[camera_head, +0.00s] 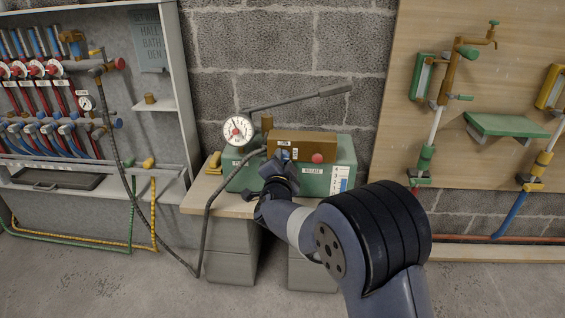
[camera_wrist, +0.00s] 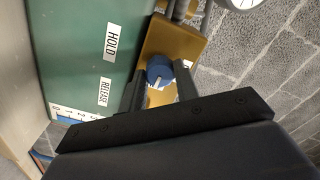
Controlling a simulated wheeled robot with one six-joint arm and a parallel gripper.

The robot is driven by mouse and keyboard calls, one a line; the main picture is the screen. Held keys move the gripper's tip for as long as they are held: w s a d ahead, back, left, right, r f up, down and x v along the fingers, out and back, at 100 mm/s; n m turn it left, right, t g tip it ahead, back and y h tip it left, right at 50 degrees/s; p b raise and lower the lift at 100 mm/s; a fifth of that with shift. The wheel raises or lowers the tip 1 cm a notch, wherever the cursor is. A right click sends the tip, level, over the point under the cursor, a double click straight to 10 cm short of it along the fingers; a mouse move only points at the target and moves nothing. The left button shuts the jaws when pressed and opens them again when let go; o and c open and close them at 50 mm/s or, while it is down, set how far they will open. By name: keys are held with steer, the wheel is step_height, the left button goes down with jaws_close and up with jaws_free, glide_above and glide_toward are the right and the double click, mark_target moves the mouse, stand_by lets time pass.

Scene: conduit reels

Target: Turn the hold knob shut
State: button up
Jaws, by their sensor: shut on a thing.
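A green pump tank (camera_head: 348,155) stands on a bench, with a brown valve block (camera_head: 300,142) on its top front. The blue hold knob (camera_wrist: 158,68) sits on the brass-coloured block (camera_wrist: 190,42) in the wrist view and has a white mark. My gripper (camera_wrist: 160,86) is shut on this knob, one finger on each side. In the head view my gripper (camera_head: 284,163) is at the front of the block and largely hides the knob. HOLD and RELEASE labels (camera_wrist: 107,65) show on the green tank. A red knob (camera_head: 317,158) is right of my gripper.
A pressure gauge (camera_head: 238,130) and a pump lever (camera_head: 300,100) rise above the tank. A dark hose (camera_head: 207,210) hangs left of my arm. A manifold cabinet (camera_head: 175,60) is at the left, a pipe board (camera_head: 400,110) at the right. The floor is clear in front.

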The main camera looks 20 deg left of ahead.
steer(key=o, duration=1)
steer(key=p+v, duration=0.3)
steer(key=v, duration=0.7)
steer(key=shift+s, duration=0.4)
steer(key=b+x, duration=0.3)
steer(key=x, duration=0.7)
steer(key=shift+w+f, duration=0.1)
steer(key=shift+w, duration=0.35)
